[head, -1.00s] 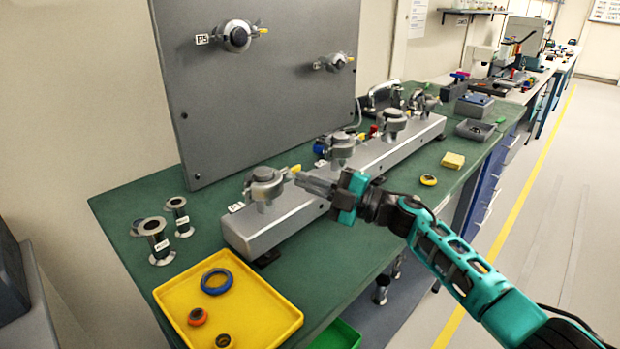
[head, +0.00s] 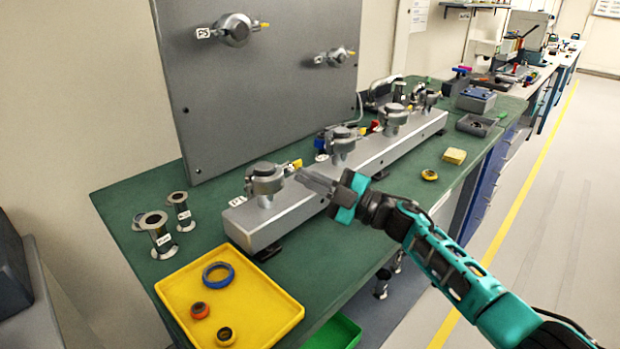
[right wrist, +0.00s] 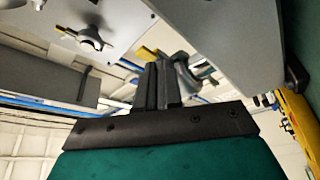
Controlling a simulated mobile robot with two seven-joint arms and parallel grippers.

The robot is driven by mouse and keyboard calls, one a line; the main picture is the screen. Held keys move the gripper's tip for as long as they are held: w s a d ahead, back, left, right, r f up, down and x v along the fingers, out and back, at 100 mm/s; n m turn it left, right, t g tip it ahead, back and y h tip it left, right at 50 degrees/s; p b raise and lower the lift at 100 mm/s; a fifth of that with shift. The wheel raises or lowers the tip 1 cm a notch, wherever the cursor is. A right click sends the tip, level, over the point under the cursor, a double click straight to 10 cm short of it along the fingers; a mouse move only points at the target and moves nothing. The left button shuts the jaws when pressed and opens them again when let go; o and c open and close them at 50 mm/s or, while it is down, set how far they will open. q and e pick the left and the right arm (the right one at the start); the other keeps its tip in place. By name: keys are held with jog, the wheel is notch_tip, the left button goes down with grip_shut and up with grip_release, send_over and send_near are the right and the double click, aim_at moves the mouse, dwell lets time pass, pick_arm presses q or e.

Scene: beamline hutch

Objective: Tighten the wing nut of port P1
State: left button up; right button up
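The port P1 (head: 266,181) is the nearest clamped flange on the grey manifold in the head view, with a small label (head: 237,201) beside it. Its wing nut has a yellow tip (head: 297,164) on the clamp's right side. My right gripper (head: 302,177) reaches in from the right, its fingertips close to the wing nut. In the right wrist view its two dark fingers (right wrist: 158,85) lie together, with the yellow tip (right wrist: 147,53) just beyond them. I see nothing between the fingers; contact with the nut cannot be made out. My left gripper is not in view.
The long manifold (head: 300,207) carries several more clamped ports. A yellow tray (head: 273,316) with rings stands in front. Loose flanged tubes (head: 160,241) stand at left. An upright grey panel (head: 270,95) rises behind.

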jog(key=shift+o, duration=0.7)
jog(key=shift+d, duration=0.1)
jog(key=r+v, duration=0.2)
jog(key=v, duration=1.4)
jog(key=shift+s+d+r, duration=0.25)
jog(key=shift+s+d, duration=0.15)
jog(key=shift+d, duration=0.15)
